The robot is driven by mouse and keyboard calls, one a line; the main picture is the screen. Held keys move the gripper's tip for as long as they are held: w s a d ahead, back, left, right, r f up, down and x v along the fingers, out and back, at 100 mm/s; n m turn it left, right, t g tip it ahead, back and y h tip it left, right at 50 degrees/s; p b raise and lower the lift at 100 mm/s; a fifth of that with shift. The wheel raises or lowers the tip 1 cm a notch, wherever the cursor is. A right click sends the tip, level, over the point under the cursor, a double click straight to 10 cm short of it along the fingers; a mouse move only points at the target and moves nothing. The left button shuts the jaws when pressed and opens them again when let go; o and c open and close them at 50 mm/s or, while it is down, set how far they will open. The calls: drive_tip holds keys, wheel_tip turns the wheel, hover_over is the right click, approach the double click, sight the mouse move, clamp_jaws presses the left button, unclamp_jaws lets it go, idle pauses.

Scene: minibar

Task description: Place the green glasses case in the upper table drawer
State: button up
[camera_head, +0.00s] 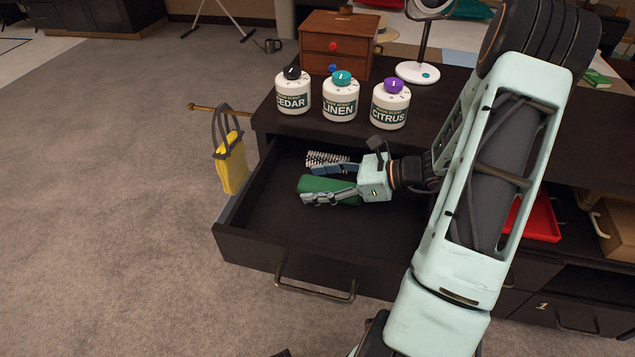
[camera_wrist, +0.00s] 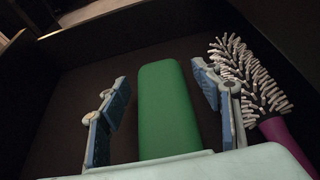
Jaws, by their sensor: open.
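The green glasses case (camera_head: 318,185) is inside the open upper drawer (camera_head: 262,225) of the dark table. In the wrist view the green glasses case (camera_wrist: 166,105) lies between my gripper's two fingers, with a gap on each side. My gripper (camera_head: 325,184) reaches into the drawer and is open around the case; its fingers (camera_wrist: 165,105) also show in the wrist view. The case's near end is hidden behind the gripper body.
A round hairbrush (camera_wrist: 250,80) with a purple handle lies in the drawer, right beside one finger. Cedar (camera_head: 292,92), linen (camera_head: 340,98) and citrus (camera_head: 389,105) jars stand on the table top (camera_head: 262,115). A yellow bag (camera_head: 232,165) hangs left of the drawer.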

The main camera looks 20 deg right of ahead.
drive_tip(key=shift+r, duration=0.15)
drive_tip(key=shift+s+d+r, duration=0.2)
drive_tip(key=shift+d, duration=0.1)
drive_tip(key=p+v, duration=0.3)
drive_tip(key=v, duration=0.7)
drive_tip(key=shift+s+d+p, duration=0.15)
drive_tip(key=shift+p, duration=0.25)
drive_tip(key=shift+s+d+r, duration=0.15)
drive_tip(key=shift+s+d, duration=0.1)
drive_tip(key=shift+d, duration=0.05)
